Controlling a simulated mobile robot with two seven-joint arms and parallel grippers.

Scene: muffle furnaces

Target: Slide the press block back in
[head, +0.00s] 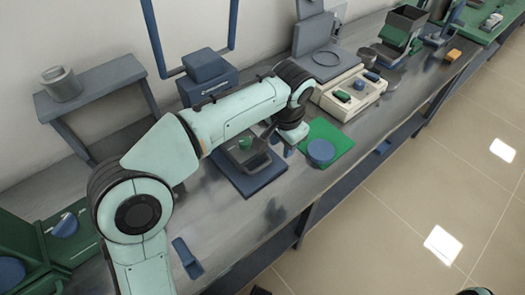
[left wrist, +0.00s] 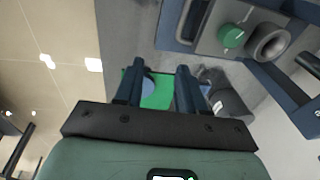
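A grey block with a green knob (head: 246,143) sits on a blue base plate (head: 264,177) under my left forearm; I cannot tell surely that it is the press block. In the left wrist view the green knob (left wrist: 231,36) shows at the upper right, beside a grey ring (left wrist: 268,41). My left gripper (head: 286,147) is just right of this device, pointing down, partly hidden by its wrist. In the left wrist view its two dark blue fingers (left wrist: 160,78) stand apart with nothing between them. My right gripper is not in view.
A green mat with a blue disc (head: 321,151) lies right of the gripper. A cream balance-like device (head: 352,92) stands behind it. A blue box (head: 207,79) and a small shelf with a grey pot (head: 61,83) are at the back. The bench front is mostly clear.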

